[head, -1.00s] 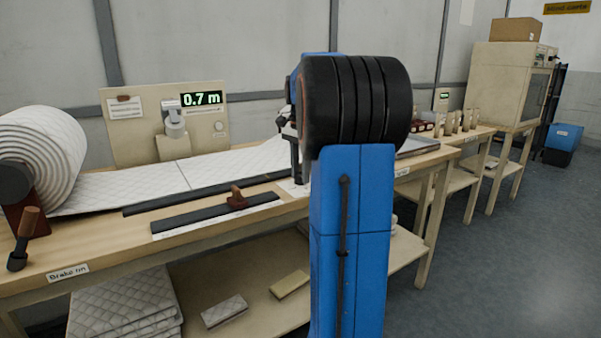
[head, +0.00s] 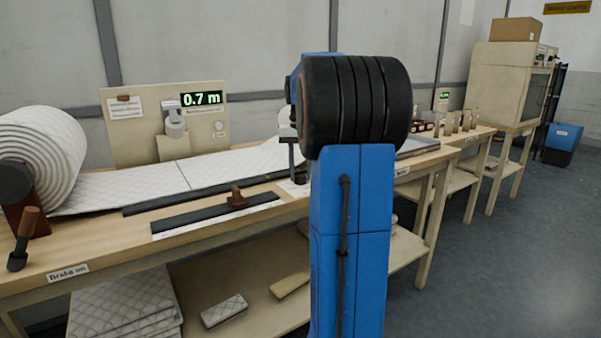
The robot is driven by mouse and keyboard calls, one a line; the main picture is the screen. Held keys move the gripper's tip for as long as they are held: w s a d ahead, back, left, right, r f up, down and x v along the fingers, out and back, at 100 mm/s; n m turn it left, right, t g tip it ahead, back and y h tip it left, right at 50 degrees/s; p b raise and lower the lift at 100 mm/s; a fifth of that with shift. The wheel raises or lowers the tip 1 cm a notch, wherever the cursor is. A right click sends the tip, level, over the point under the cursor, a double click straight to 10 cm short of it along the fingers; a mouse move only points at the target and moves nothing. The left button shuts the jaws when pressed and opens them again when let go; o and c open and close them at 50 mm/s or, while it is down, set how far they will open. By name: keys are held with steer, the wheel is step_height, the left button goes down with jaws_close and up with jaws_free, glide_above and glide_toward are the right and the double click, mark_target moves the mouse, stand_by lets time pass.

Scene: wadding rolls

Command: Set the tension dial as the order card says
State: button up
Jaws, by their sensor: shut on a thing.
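My gripper is hidden behind my own blue arm, which fills the middle of the head view. I cannot make out a tension dial for certain. A small round knob (head: 221,129) sits on the cream board (head: 150,135) at the back of the bench, below a display (head: 201,99) reading "0.7 m". A small white card (head: 124,107) is on the board's upper left; its print is too small to read, and I cannot tell if it is the order card. A dark T-shaped post (head: 292,156) stands just left of my arm.
A large quilted wadding roll (head: 45,150) is at the left, its sheet (head: 130,187) running along the bench. A brown-handled lever (head: 26,232) stands by a "Brake on" label (head: 68,273). A dark bar (head: 215,214) lies in front. Floor (head: 500,250) at right is clear.

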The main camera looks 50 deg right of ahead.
mark_target(300, 176)
steer(key=shift+n, duration=1.1)
steer(key=shift+c, duration=0.2)
steer(key=o, duration=1.1)
steer(key=shift+c, duration=0.2)
step_height(300, 176, up, 18)
steer(key=shift+f, duration=0.25)
